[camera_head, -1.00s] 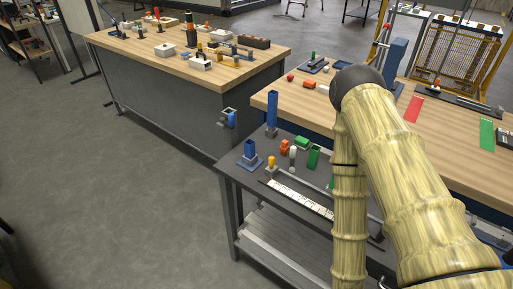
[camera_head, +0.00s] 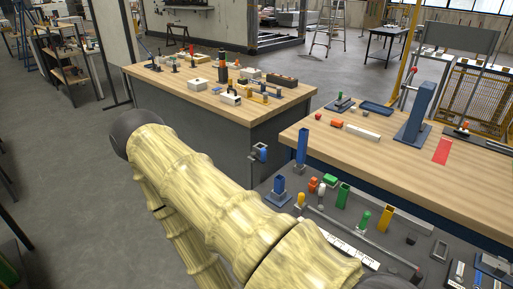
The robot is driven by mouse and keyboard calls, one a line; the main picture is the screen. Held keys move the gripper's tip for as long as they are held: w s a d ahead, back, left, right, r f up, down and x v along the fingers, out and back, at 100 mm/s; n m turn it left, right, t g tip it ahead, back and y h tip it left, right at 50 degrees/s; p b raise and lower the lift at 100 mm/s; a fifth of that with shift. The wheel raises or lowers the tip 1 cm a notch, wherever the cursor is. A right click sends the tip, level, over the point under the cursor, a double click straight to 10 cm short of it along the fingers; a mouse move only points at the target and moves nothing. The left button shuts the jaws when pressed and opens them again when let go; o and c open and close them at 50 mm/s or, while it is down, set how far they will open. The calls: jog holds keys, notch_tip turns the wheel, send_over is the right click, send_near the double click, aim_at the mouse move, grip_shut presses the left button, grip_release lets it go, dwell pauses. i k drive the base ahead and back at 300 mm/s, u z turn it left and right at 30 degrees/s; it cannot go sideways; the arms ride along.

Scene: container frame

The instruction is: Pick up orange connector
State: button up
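A small orange piece (camera_head: 313,184) stands on the dark grey bench at the lower right, among other small parts. It looks like the orange connector, but it is small and its shape is hard to tell. Another orange-red piece (camera_head: 337,124) lies on the wooden table behind, and I cannot tell whether it is a connector. My bamboo-textured arm crosses the lower middle of the picture, left of these parts. My gripper is not in view.
Beside the orange piece are a white piece (camera_head: 322,190), a green block (camera_head: 330,180), a yellow piece (camera_head: 300,199) and a blue holder (camera_head: 278,188). A tall blue post (camera_head: 302,148) stands behind. A blue stand (camera_head: 417,112) rises from the wooden table (camera_head: 470,175).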

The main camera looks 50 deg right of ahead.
aim_at(313, 184)
jog(key=u, duration=0.25)
jog(key=i, duration=1.4)
jog(key=z, duration=1.9)
